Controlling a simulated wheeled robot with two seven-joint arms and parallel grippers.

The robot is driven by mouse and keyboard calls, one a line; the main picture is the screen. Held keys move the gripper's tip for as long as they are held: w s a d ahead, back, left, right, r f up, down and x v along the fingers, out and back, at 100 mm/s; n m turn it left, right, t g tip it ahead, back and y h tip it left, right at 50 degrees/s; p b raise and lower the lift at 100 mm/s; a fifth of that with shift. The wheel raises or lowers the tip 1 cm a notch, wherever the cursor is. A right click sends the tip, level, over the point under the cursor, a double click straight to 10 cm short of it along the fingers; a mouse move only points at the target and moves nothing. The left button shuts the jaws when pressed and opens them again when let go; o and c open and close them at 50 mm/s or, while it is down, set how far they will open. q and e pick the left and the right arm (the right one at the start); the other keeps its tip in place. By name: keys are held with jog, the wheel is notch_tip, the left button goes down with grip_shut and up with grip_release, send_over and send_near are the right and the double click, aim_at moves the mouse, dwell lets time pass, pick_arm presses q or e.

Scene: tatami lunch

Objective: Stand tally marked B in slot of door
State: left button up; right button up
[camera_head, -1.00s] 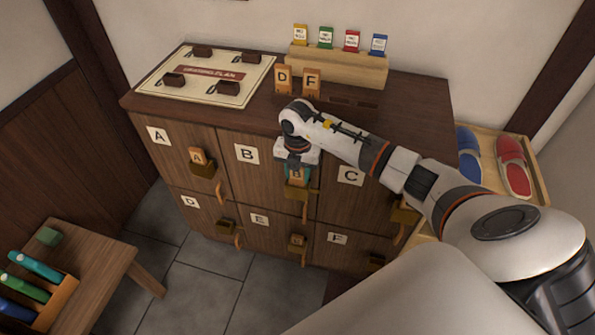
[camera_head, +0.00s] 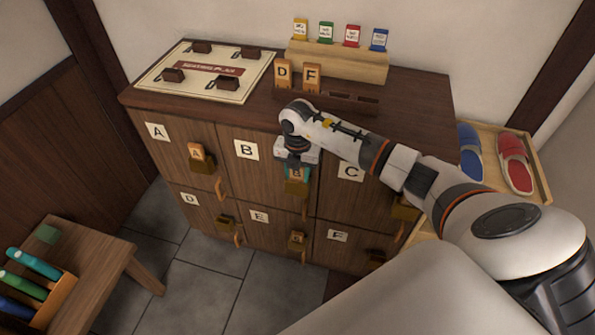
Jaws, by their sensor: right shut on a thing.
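The wooden tally marked B (camera_head: 296,175) is upright at the front of door B (camera_head: 253,170). My right gripper (camera_head: 296,169) is above it, pointing down, and is shut on its upper part. The tally's lower end meets the brown slot holder (camera_head: 297,188) on that door; the holder's front hides the lower end, so I cannot tell how deep it sits. My left gripper is not in view.
Tally A (camera_head: 197,152) stands in the holder of door A. Tallies D (camera_head: 283,74) and F (camera_head: 312,77) stand on the cabinet top (camera_head: 255,117). A low bench (camera_head: 95,265) is at left, a slipper tray (camera_head: 535,165) at right.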

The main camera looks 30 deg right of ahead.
jog(key=o, duration=1.1)
jog(key=shift+f, duration=0.25)
jog(key=shift+c, duration=0.2)
jog(key=shift+s, duration=0.1)
jog(key=shift+o, duration=0.4)
jog(key=o, duration=0.5)
jog(key=shift+d, duration=0.1)
jog(key=shift+c, duration=0.2)
jog(key=shift+d, duration=0.1)
jog(key=shift+r, duration=0.1)
